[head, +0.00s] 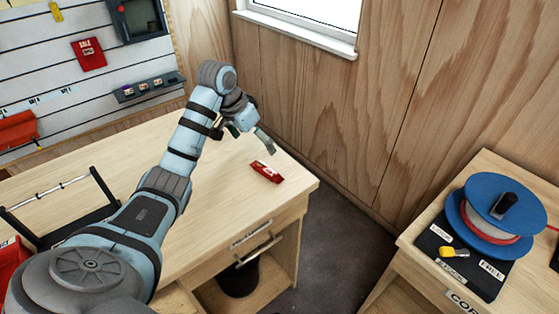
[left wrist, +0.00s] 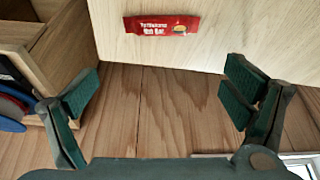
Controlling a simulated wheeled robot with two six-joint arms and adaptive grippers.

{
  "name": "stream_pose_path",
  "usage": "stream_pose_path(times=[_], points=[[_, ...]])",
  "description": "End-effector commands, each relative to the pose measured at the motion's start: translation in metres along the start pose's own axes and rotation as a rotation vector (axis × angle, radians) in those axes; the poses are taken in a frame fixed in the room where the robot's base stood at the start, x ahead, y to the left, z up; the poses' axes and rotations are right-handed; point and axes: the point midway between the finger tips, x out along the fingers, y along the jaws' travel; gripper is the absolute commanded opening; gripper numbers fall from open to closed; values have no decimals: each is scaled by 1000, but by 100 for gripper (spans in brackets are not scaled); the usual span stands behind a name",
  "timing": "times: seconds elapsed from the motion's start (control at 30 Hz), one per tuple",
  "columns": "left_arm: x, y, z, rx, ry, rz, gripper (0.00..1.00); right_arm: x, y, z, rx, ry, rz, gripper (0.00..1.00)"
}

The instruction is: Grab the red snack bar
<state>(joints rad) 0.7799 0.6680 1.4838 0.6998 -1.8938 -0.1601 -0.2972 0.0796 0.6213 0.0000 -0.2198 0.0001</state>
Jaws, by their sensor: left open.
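The red snack bar (head: 267,172) lies flat near the right end of the wooden desk in the head view. It also shows at the top of the left wrist view (left wrist: 162,25), with pale lettering and a small picture on its wrapper. My left gripper (head: 266,143) hangs over the desk, just behind the bar in the head view. In the left wrist view its two green-padded fingers (left wrist: 158,98) are wide apart with nothing between them. The bar is beyond the fingertips and apart from them. My right gripper is not in view.
The desk (head: 215,215) is bare around the bar; a black-framed rack (head: 75,215) stands at its left. A wood wall (head: 310,100) with a window rises behind. Right, across a floor gap, a cabinet (head: 410,240) bears a blue spool (head: 505,200).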

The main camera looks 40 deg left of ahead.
Motion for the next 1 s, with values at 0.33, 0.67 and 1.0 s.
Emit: stream_pose_path(times=[0.33, 0.67, 1.0], points=[[80, 0, 2, -2, -3, 3, 94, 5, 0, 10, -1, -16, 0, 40], [133, -4, 9, -4, -2, 2, 94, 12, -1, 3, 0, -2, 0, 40], [142, -5, 8, -2, -1, -1, 86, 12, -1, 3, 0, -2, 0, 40]])
